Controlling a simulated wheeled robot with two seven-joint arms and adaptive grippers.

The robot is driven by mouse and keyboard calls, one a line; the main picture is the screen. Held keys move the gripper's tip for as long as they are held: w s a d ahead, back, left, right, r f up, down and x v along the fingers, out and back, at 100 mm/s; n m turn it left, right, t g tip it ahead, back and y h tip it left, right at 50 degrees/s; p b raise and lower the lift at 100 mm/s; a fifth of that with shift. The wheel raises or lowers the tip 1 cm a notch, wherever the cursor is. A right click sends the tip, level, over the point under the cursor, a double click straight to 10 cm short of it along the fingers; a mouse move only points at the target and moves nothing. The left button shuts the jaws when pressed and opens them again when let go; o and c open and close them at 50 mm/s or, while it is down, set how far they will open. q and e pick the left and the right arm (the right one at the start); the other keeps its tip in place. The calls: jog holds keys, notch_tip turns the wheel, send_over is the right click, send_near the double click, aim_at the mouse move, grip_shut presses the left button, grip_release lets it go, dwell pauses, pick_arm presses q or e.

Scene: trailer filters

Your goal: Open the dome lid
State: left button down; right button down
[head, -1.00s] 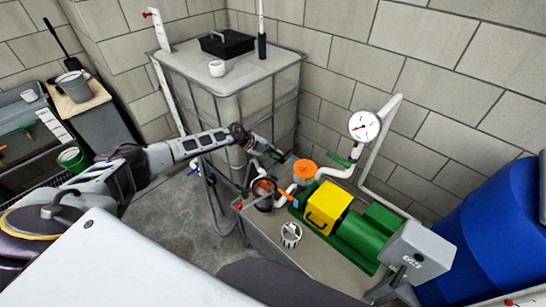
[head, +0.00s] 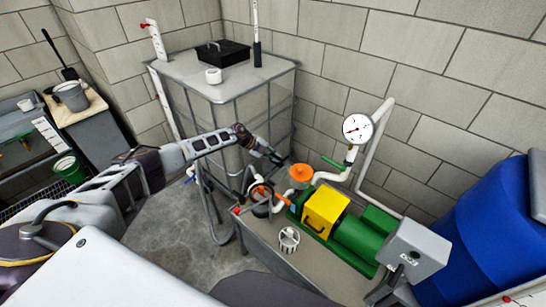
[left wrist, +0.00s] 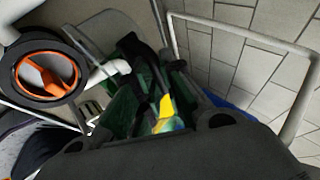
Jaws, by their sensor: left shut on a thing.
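A round strainer housing (head: 262,191) with a dark rim and orange inside stands at the front left of the pump bench. The left wrist view shows it at upper left as a black ring with an orange piece (left wrist: 47,73) inside. An orange domed cap (head: 301,173) sits just right of it. I cannot tell for sure which part is the dome lid. My left gripper (head: 277,158) is beside and above the orange cap's left edge, pointing right. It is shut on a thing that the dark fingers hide. My right gripper is not in view.
The yellow box (head: 325,208) and green motor (head: 364,235) stand right of the caps. A gauge (head: 357,128) and white pipes rise behind. A caged tank (head: 240,88) stands behind my left arm. A white basket (head: 289,240) sits in front; a blue barrel (head: 500,225) at right.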

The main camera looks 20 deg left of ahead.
pick_arm(q)
jog(key=shift+w+r, duration=0.2)
jog(key=shift+r, duration=0.15)
jog(key=c, duration=1.5)
grip_release()
jog(key=shift+s, duration=0.1)
jog(key=shift+s+f, duration=0.1)
jog(key=shift+f, duration=0.1)
jog(key=shift+s+a, duration=0.1)
jog(key=shift+v, duration=5.9)
